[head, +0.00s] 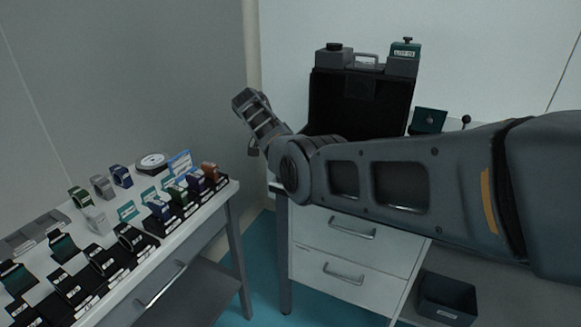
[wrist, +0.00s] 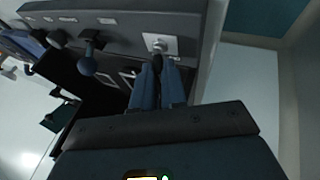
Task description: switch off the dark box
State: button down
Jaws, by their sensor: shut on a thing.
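The dark box (head: 345,107) stands upright on the far white bench, partly hidden behind my arm in the head view. In the wrist view a grey panel (wrist: 125,30) with small labels carries a white switch plate (wrist: 161,43) with a small dark lever (wrist: 157,62). My gripper (wrist: 158,78) is at this plate, its two fingers shut on the lever. A ball-ended knob (wrist: 87,66) sticks out to the left of it. I cannot tell from the head view where the switch plate sits, and my fingertips are hidden there.
Grey modules (head: 334,57) and a green-topped one (head: 405,50) sit on the dark box. A small green block (head: 428,121) is right of it. A side table (head: 215,200) on the left holds several small devices. A dark bin (head: 446,297) is low on the right.

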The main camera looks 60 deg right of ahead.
jog(key=shift+w+f+g+b, duration=0.2)
jog(key=shift+g+b, duration=0.4)
jog(key=shift+b, duration=0.8)
jog(key=c, duration=1.2)
grip_release()
jog(key=shift+w, duration=0.1)
jog(key=v, duration=0.7)
jog(key=shift+w+a+r+b, duration=0.1)
jog(key=shift+a+r+b, duration=0.1)
jog(key=shift+r+b, duration=0.15)
